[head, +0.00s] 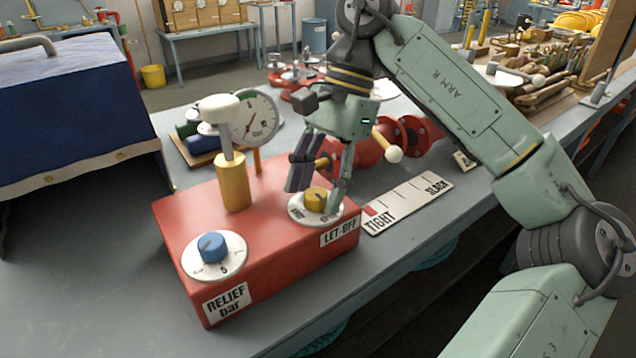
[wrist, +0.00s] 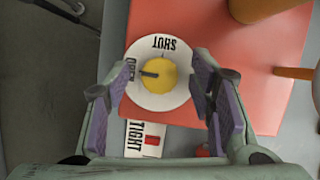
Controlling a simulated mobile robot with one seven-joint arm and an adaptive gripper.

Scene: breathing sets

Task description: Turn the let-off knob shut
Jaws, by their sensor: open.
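The yellow let-off knob (head: 315,199) sits on a white round dial (head: 331,217) at the right end of the red block (head: 270,250), by the LET OFF label (head: 340,232). In the wrist view the knob (wrist: 160,77) has a dark pointer mark aimed left at the word OPEN; SHUT is at the dial's (wrist: 145,102) top. My gripper (head: 317,197) is open, pointing down over the dial. Its purple-padded fingers stand on either side of the knob, with gaps showing in the wrist view. Whether the fingertips reach knob height is hard to tell.
On the block stand a blue RELIEF knob (head: 213,246), a yellow post (head: 233,182) with a white top, and a bar gauge (head: 254,118). A TIGHT–SLACK scale (head: 408,203) lies right of the block. Red flanged pipework (head: 405,140) lies behind. The bench front left is clear.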

